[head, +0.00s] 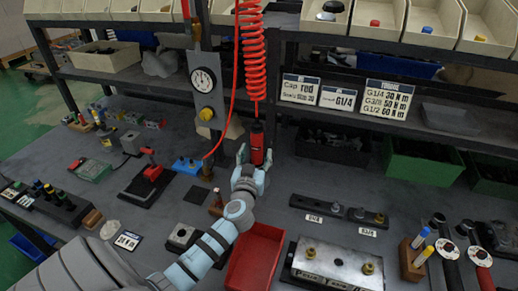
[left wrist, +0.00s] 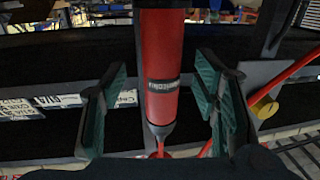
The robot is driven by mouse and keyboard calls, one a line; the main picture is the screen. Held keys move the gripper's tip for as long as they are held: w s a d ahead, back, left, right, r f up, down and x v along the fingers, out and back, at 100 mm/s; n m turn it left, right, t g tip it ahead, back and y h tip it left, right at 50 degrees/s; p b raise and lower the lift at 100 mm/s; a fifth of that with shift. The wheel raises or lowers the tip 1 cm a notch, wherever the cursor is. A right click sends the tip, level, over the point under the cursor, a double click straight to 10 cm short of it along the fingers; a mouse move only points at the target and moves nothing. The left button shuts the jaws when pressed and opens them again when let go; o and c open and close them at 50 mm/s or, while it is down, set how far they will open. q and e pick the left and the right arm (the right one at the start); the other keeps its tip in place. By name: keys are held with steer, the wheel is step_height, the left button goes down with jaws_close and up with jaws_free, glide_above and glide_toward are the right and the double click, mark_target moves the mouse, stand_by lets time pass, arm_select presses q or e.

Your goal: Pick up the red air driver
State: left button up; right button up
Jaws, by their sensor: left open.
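The red air driver (head: 257,142) hangs upright below a coiled red hose (head: 251,55) over the workbench. In the left wrist view the driver's red body (left wrist: 161,75), with a dark label band, stands between my open fingers. My left gripper (head: 255,160) is at the driver's lower part, with a finger on either side. The left wrist view shows the green finger pads of the gripper (left wrist: 158,108) apart, with a gap on each side of the driver. My right gripper is not in view.
A red tray (head: 256,258) sits below on the workbench, beside a metal valve block (head: 333,265). A hanging panel with a gauge (head: 203,79) is left of the driver. Shelves with bins stand behind. A thin red hose runs close by.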

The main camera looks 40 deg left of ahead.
mark_target(256, 151)
arm_select(q)
steer(key=x, duration=0.3)
steer(key=shift+w+a+r, duration=0.1)
steer(key=shift+a+r, duration=0.1)
steer(key=shift+a, duration=0.05)
jaws_close()
steer(key=shift+r, duration=0.1)
